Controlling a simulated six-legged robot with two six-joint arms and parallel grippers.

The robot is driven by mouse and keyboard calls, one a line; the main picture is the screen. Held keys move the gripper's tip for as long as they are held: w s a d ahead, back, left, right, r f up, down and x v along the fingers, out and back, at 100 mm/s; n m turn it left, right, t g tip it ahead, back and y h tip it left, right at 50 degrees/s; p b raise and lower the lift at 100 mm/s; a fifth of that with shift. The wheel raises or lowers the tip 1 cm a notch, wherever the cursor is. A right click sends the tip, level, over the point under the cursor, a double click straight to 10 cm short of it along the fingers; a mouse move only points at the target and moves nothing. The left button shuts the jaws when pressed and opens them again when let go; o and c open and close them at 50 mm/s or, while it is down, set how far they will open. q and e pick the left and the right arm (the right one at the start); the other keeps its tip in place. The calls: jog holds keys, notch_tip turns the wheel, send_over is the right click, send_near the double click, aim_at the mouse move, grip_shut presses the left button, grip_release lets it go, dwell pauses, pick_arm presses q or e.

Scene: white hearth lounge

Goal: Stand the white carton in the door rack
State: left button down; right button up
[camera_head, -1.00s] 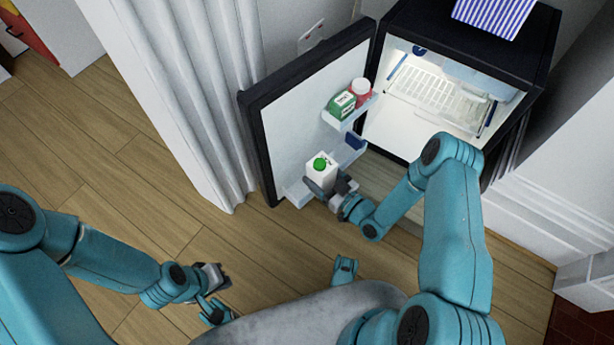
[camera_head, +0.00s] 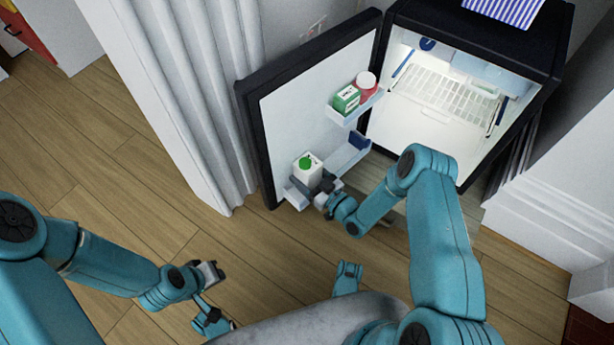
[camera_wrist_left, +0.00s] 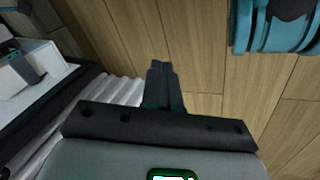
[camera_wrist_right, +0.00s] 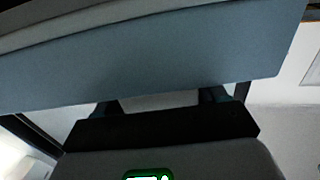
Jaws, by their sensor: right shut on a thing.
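The white carton (camera_head: 309,176) with a green cap stands about upright at the lower rack (camera_head: 299,198) of the open fridge door. My right gripper (camera_head: 321,186) is shut on the carton from its right side. In the right wrist view, a broad blue-grey surface (camera_wrist_right: 150,60) crosses in front of the fingers (camera_wrist_right: 160,101) and hides most of the carton. I cannot tell whether the carton's base touches the rack floor. My left gripper (camera_head: 213,274) is shut and empty above the wooden floor; its fingers show together in the left wrist view (camera_wrist_left: 162,75).
The upper door rack (camera_head: 342,116) holds a green-and-white box (camera_head: 346,100) and a red jar with a white lid (camera_head: 366,86). A dark blue item (camera_head: 359,141) is in the lower rack's right part. The fridge (camera_head: 440,95) is open at right; a white curtain (camera_head: 190,100) hangs left of the door.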

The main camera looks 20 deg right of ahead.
jog(key=o, duration=1.5)
jog(key=shift+c, duration=0.2)
jog(key=shift+r, duration=0.1)
pick_arm(q)
jog(key=shift+g, duration=0.6)
jog(key=s+r+p, duration=0.2)
jog(key=r+p, duration=0.1)
jog(key=s+r+p, duration=0.1)
jog(key=shift+s+d+r, duration=0.15)
jog(key=shift+d, duration=0.15)
pick_arm(e)
jog(key=v, duration=1.2)
